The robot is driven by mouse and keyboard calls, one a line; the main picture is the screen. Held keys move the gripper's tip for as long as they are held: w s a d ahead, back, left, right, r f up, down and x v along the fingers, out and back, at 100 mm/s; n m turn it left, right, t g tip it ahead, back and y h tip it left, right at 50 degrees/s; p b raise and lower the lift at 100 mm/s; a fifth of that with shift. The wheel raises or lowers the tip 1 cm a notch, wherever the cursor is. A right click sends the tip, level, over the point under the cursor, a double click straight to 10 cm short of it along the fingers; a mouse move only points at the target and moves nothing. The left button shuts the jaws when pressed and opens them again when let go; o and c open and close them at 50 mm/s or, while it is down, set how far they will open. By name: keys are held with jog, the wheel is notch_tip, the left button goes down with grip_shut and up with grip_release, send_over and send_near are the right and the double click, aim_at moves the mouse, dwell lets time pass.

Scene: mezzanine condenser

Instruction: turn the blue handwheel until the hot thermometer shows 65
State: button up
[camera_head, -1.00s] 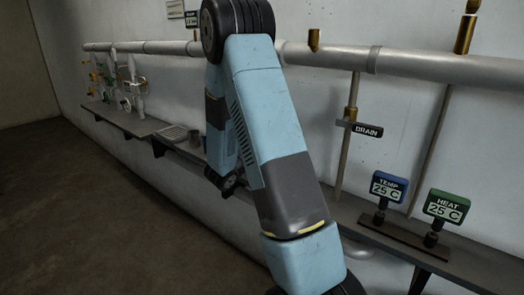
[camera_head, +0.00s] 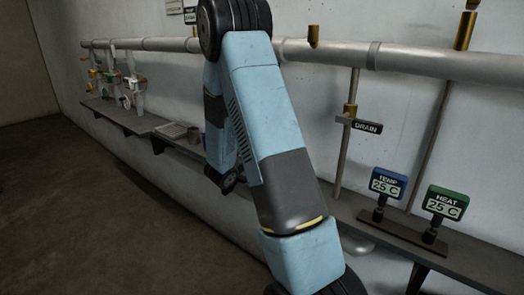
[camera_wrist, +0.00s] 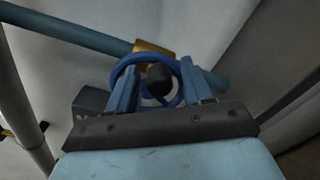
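The blue handwheel (camera_wrist: 117,71) is in the wrist view, in front of my gripper (camera_wrist: 160,80). My gripper's two fingers stand apart on either side of the wheel's dark hub, and the left one overlaps the rim. I cannot tell whether they touch the wheel. The gripper and handwheel are not visible in the head view. There, a blue display marked TEMP (camera_head: 388,184) and a green display marked HEAT (camera_head: 445,202) both read 25 C. I see no label saying hot.
A grey pipe (camera_head: 420,62) runs along the wall above a dark shelf (camera_head: 465,262). A DRAIN tag (camera_head: 368,127) hangs by a thin vertical pipe. Valves and fittings (camera_head: 125,88) stand at the far left. The floor (camera_head: 110,210) at left is clear.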

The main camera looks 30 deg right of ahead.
jog(key=v, duration=1.3)
jog(key=shift+a, duration=0.4)
jog(key=shift+s+r, duration=0.1)
jog(key=shift+s, duration=0.05)
jog(key=s+d+r+m+g+y, duration=0.1)
jog(key=s+r+m+g+y, duration=0.25)
jog(key=s, duration=0.45)
jog(key=s+d+r+m+g+y, duration=0.1)
jog(key=s+r+m+g+y, duration=0.3)
jog(key=s, duration=0.5)
jog(key=s+a+r+m+t+y, duration=0.3)
jog(key=s+a+r+t+y, duration=0.4)
jog(key=s+a+r+y, duration=0.2)
jog(key=shift+a+r, duration=0.45)
jog(key=shift+a, duration=0.7)
jog(key=shift+y, duration=0.25)
dwell(2.1)
